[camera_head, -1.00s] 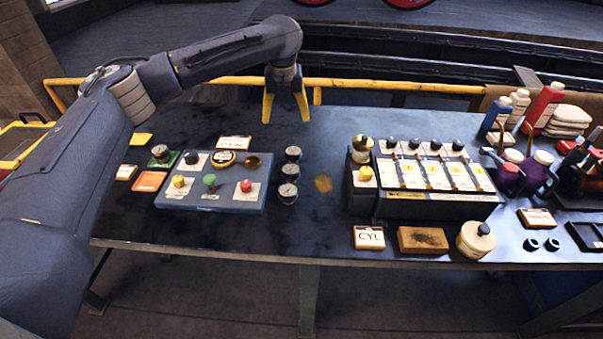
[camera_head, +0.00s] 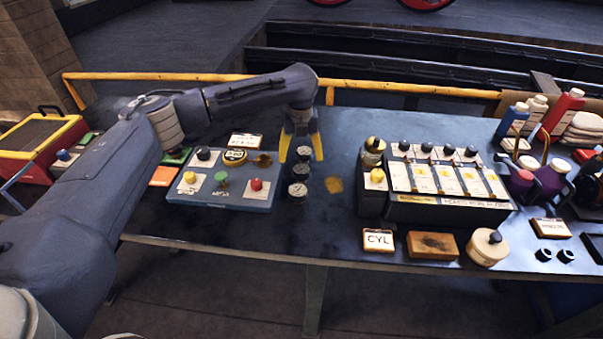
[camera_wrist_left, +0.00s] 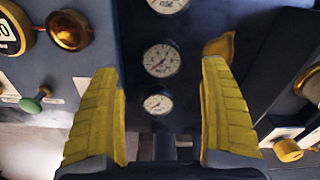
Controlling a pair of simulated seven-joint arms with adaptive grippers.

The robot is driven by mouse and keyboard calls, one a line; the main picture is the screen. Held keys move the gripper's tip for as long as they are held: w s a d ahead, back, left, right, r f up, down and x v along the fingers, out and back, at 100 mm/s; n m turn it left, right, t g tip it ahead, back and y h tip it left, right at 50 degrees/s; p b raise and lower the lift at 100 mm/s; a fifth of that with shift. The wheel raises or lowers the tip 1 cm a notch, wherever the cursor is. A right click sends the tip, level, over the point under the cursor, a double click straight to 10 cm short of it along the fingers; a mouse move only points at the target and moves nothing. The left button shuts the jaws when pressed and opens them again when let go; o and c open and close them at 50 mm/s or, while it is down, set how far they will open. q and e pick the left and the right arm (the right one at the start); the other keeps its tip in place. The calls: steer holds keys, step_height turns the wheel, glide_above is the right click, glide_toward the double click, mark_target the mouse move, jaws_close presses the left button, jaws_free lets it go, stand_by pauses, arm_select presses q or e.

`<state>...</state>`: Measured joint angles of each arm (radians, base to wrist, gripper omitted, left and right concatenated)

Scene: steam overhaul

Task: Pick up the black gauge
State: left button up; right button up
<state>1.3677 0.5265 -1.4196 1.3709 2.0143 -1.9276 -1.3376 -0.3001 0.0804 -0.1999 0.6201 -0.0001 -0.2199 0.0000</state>
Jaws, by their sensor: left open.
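Three round gauges with dark bodies and white dials stand in a column on the dark bench: the far one (camera_head: 304,152), the middle one (camera_head: 299,171) and the near one (camera_head: 297,190). I cannot tell which is meant by the black gauge. In the left wrist view the far gauge (camera_wrist_left: 167,4) is cut by the top edge, and the middle (camera_wrist_left: 161,60) and near (camera_wrist_left: 157,104) gauges appear between the fingers. My left gripper (camera_head: 302,154), with yellow fingers, is open and empty above the column, around its far end. My right gripper is not in view.
Left of the gauges is a blue panel (camera_head: 233,204) with coloured knobs. Right of them is a yellow-brown patch (camera_head: 334,185), then a black box (camera_head: 440,212) with several switches. A CYL card (camera_head: 378,240) lies near the front edge. The bench in front of the gauges is clear.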

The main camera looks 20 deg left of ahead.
mark_target(301, 167)
arm_select(q)
steer(key=shift+w+d+f, duration=0.1)
steer(key=shift+f, duration=3.55)
steer(key=c, duration=1.5)
steer(key=shift+r, duration=0.15)
